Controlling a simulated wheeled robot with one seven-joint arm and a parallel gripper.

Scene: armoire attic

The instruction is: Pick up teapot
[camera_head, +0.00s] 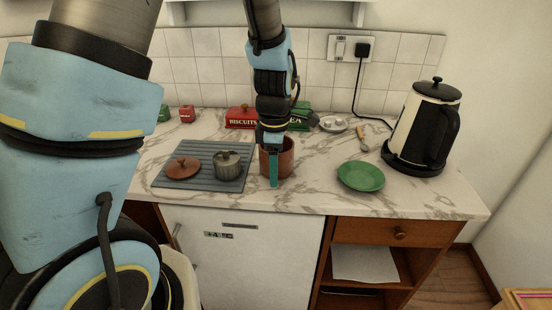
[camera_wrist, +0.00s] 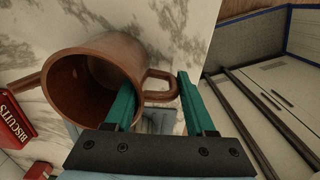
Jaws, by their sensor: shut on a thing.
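The teapot (camera_head: 284,160) is a brown, open-topped pot at the middle of the marble counter, under my gripper (camera_head: 273,168). In the wrist view the teapot (camera_wrist: 95,50) shows its dark inside, a loop handle on the right and a spout-like part at the left. My gripper (camera_wrist: 155,88) is shut on the teapot by its handle side: one green finger reaches into the opening and the other is outside, beyond the handle. The exact contact is partly hidden. I cannot tell whether the pot is clear of the counter.
A grey mat (camera_head: 203,184) left of the teapot holds a brown lid (camera_head: 183,167) and a small grey lidded pot (camera_head: 228,165). A green plate (camera_head: 361,176) and a kettle (camera_head: 424,128) are at the right. A red biscuit tin (camera_head: 240,117) stands behind.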

